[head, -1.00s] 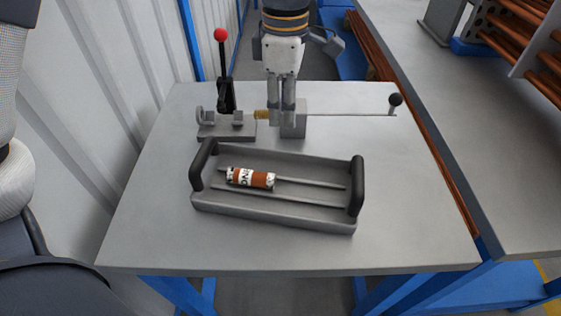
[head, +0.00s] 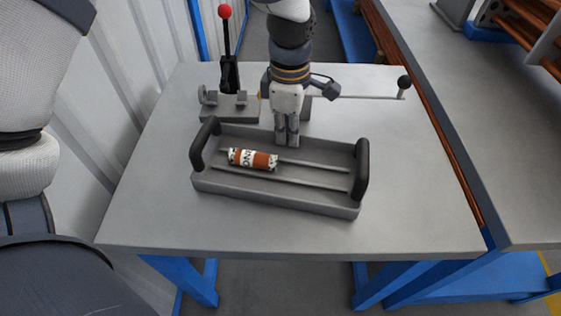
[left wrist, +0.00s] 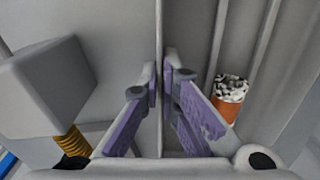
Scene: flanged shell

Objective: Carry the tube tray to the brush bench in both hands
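The grey tube tray (head: 285,204) lies on a grey table with black handles at its left (head: 204,145) and right (head: 361,170) ends. A brown, white and black tube (head: 252,159) lies on the tray's two rods; its end also shows in the left wrist view (left wrist: 229,98). My left gripper (head: 287,143) points down at the tray's far wall, right of the tube. In the left wrist view the wall runs between its fingers (left wrist: 162,80), which stand slightly apart; contact is not clear. My right gripper is not in view.
Behind the tray stand a fixture with a red-knobbed lever (head: 225,50) and a rod with a black knob (head: 404,83). A grey bench (head: 470,130) adjoins on the right, a corrugated wall (head: 120,120) on the left. The front of the table is clear.

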